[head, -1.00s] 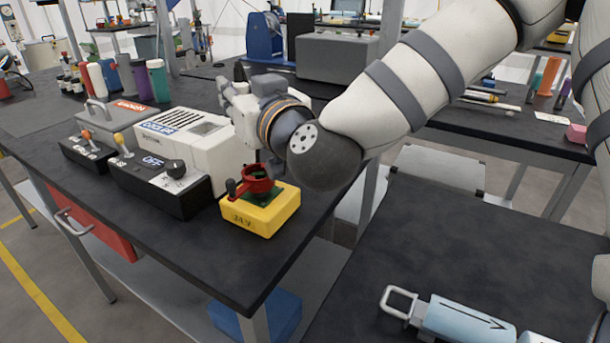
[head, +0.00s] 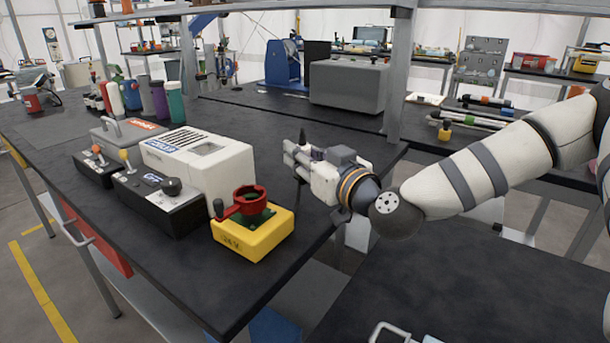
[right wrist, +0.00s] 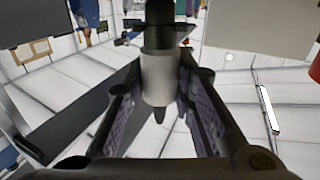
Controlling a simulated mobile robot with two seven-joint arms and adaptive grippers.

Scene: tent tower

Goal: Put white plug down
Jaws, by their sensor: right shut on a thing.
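The white plug (right wrist: 158,78) shows in the right wrist view as a pale cylinder with a dark shaft above it and a dark pointed tip below. It sits between the two fingers of my right gripper (right wrist: 158,112), which is shut on it. In the head view my right gripper (head: 296,160) points left above the black workbench (head: 262,284), right of the white cooler box and behind the yellow box. The plug is mostly hidden by the gripper there, and I cannot make it out clearly. My left gripper is not in view.
A yellow box (head: 262,241) with a red ring and green socket stands near the bench's front right edge. Left of it are the white cooler box (head: 222,170), a black switch box (head: 150,205) and several bottles. Bare bench top lies right of the yellow box.

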